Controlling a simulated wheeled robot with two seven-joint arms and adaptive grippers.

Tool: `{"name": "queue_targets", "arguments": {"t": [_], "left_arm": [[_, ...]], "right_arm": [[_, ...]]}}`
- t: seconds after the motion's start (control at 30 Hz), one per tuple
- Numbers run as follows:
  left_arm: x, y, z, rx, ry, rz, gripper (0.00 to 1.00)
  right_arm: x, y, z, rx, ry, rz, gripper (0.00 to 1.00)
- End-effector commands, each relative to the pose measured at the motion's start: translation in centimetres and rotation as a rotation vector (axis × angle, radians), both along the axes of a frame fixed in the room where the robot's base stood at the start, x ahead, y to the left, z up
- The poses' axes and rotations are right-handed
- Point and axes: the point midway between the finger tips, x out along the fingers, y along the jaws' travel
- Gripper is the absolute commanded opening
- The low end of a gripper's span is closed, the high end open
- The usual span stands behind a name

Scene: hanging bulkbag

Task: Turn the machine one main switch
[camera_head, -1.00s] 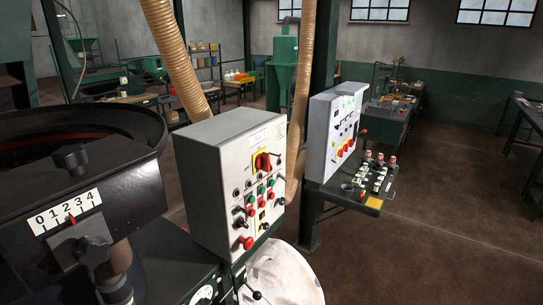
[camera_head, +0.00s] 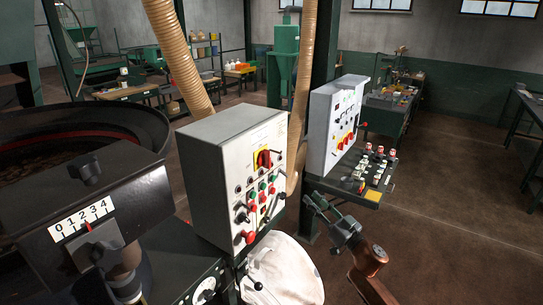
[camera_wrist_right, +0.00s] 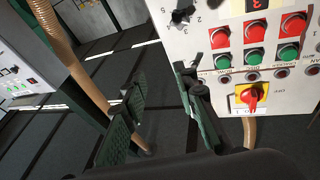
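The machine one control box (camera_head: 215,185) is a grey cabinet with a white sloping front, in the middle of the head view. Its main switch (camera_head: 263,159) is a red rotary handle on a yellow plate near the top of the front. In the right wrist view the panel appears upside down, with the red switch (camera_wrist_right: 252,97) at lower right. My right gripper (camera_head: 318,204) is in the head view, right of the box and apart from it. In the wrist view its fingers (camera_wrist_right: 160,80) are spread and empty, with the switch to their right. My left gripper is not seen.
A second control box (camera_head: 330,125) with a button shelf (camera_head: 365,180) stands behind on the right. A hose (camera_head: 302,90) runs down between the boxes. A white bulk bag (camera_head: 283,272) lies below the near box. A dark machine with a 0-4 scale (camera_head: 82,220) is at left.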

Motion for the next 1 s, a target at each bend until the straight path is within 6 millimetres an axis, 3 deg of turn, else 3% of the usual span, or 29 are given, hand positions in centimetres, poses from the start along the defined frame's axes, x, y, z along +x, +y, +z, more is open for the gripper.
{"name": "queue_targets", "arguments": {"t": [0.03, 0.1, 0.2, 0.3, 0.47, 1.0], "left_arm": [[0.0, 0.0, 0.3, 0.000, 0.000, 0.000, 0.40], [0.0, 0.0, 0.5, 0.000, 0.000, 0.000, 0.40], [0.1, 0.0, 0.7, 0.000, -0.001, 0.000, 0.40], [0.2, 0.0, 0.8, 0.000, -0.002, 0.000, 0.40], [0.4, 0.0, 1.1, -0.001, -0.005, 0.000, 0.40], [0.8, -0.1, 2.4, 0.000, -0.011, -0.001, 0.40]], "right_arm": [[-1.3, 1.8, 4.5, 0.006, -0.047, 0.056, 0.27], [-3.2, 4.0, 8.9, 0.016, -0.088, 0.123, 0.27], [-5.8, 6.4, 13.4, 0.022, -0.131, 0.203, 0.27], [-7.7, 7.9, 16.1, 0.025, -0.154, 0.257, 0.27], [-8.6, 9.2, 17.9, 0.026, -0.167, 0.291, 0.27], [-5.0, 14.5, 20.5, 0.028, -0.166, 0.288, 0.27]]}}
